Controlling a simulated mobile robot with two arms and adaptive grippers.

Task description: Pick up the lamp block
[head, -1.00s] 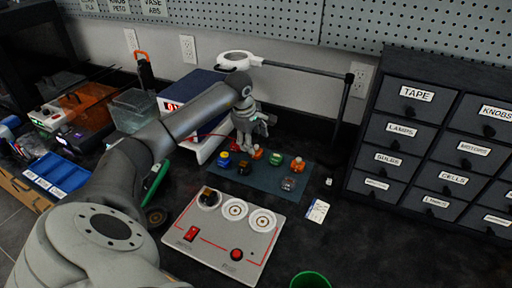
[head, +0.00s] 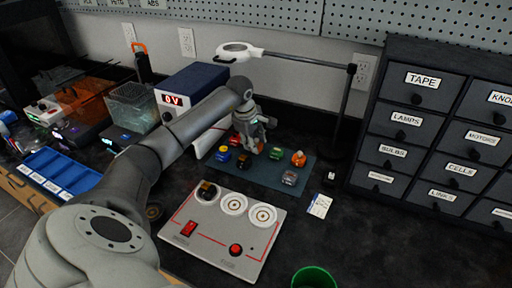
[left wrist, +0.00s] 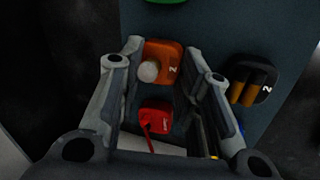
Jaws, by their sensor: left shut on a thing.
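In the left wrist view, an orange block with a white round bulb (left wrist: 164,52), which looks like the lamp block, sits between the two fingers of my left gripper (left wrist: 162,65). The gripper is shut on it. In the head view, my left gripper (head: 253,146) is low over the blue-grey mat (head: 262,176) and mostly hides the held block. Whether the block touches the mat cannot be told. My right gripper is not in view.
A black block with orange cylinders (left wrist: 252,84) is close beside the gripper, and a red block (left wrist: 155,117) is near. Green (head: 276,153), orange (head: 298,159) and blue (head: 222,154) blocks share the mat. A white panel (head: 223,230) lies in front; drawers (head: 420,120) stand right.

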